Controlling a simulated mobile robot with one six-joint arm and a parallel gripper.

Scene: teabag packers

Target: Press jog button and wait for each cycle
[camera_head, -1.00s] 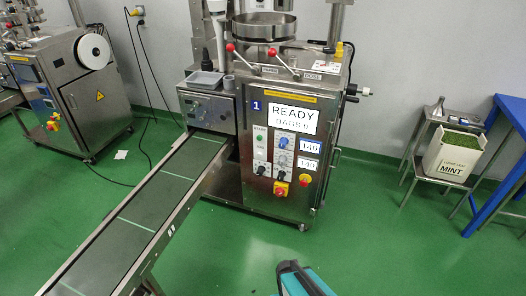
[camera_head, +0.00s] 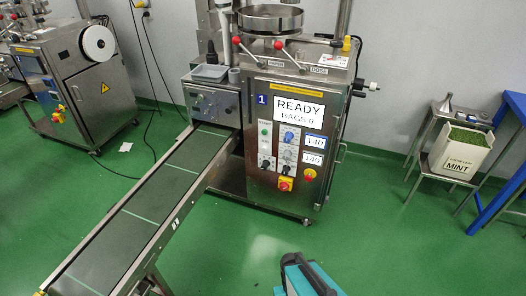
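The steel teabag packer marked 1 (camera_head: 262,170) stands at the centre in the head view. Its white display (camera_head: 298,112) reads READY, with a blurred BAGS line below. Under it are a green button (camera_head: 265,132) labelled START, a blue control (camera_head: 290,136) and dark knobs. Two small readouts stand to their right, the upper one (camera_head: 315,141) seeming to show 140. A red knob on yellow (camera_head: 285,184) and a red button (camera_head: 310,174) sit lower. The small labels are too blurred to tell which control is jog. My gripper is not in view.
A conveyor (camera_head: 140,210) runs from the packer to the lower left. A second packer (camera_head: 85,95) stands at the far left. A box marked MINT (camera_head: 460,153) sits on a low stand at the right, beside a blue frame (camera_head: 496,196). Green floor lies open in front of the packer.

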